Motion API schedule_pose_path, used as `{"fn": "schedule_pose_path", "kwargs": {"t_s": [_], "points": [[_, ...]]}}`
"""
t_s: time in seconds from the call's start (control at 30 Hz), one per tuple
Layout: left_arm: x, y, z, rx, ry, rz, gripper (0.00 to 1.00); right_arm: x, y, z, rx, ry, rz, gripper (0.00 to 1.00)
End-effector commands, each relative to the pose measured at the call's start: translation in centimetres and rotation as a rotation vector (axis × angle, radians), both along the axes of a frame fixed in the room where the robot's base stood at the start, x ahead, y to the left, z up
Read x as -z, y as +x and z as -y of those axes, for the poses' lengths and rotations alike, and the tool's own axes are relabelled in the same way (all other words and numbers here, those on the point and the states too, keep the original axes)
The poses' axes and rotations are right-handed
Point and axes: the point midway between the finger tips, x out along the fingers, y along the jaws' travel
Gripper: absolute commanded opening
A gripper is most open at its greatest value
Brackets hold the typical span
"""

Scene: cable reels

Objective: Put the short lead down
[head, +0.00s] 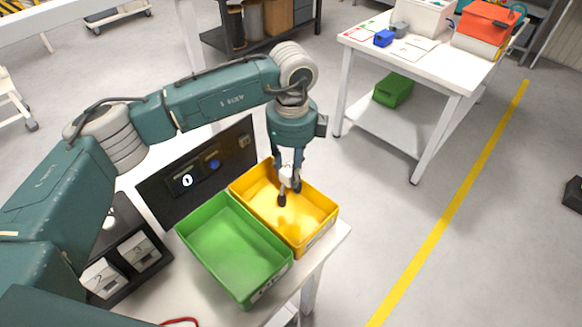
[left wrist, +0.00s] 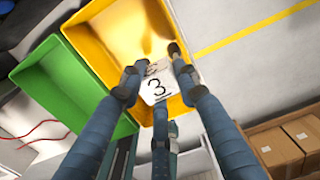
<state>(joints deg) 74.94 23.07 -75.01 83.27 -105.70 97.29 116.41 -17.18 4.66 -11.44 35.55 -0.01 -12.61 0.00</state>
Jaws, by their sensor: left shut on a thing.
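My left gripper (head: 288,182) points down over the yellow bin (head: 325,212). Its fingers (left wrist: 158,78) are shut on a white piece marked 3 (left wrist: 157,88), which also shows as a small white patch in the head view (head: 286,173). I cannot tell whether this piece belongs to the short lead; no cable shows clearly on it. In the left wrist view it is in front of the yellow bin (left wrist: 108,40); whether it touches the bin is unclear. A red cable (head: 180,321) lies on the table, partly cut off. My right gripper is not in view.
An empty green bin (head: 215,245) stands beside the yellow one. A black panel (head: 165,195) stands behind the bins. A black holder with white numbered pieces (head: 135,252) is to the left. Another white table (head: 455,75) stands across clear floor.

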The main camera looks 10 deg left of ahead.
Motion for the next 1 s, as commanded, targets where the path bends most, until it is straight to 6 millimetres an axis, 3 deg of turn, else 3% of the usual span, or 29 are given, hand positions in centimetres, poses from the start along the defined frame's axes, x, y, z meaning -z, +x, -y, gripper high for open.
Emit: {"fn": "schedule_pose_path", "kwargs": {"t_s": [0.43,0.47,0.57,0.87,1.0], "points": [[1.1,0.0,0.0,0.0,-0.001,0.001,0.01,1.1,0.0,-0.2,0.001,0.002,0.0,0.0],[1.1,0.0,0.0,0.0,0.0,0.0,0.33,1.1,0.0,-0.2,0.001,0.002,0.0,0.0],[1.1,0.0,0.0,0.0,0.0,0.0,0.5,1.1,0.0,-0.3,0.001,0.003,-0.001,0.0],[0.9,0.0,0.0,0.0,0.0,0.0,0.5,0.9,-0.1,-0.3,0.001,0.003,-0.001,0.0],[-0.4,0.0,0.0,0.0,0.0,0.0,0.5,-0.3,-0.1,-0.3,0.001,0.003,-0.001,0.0]]}}
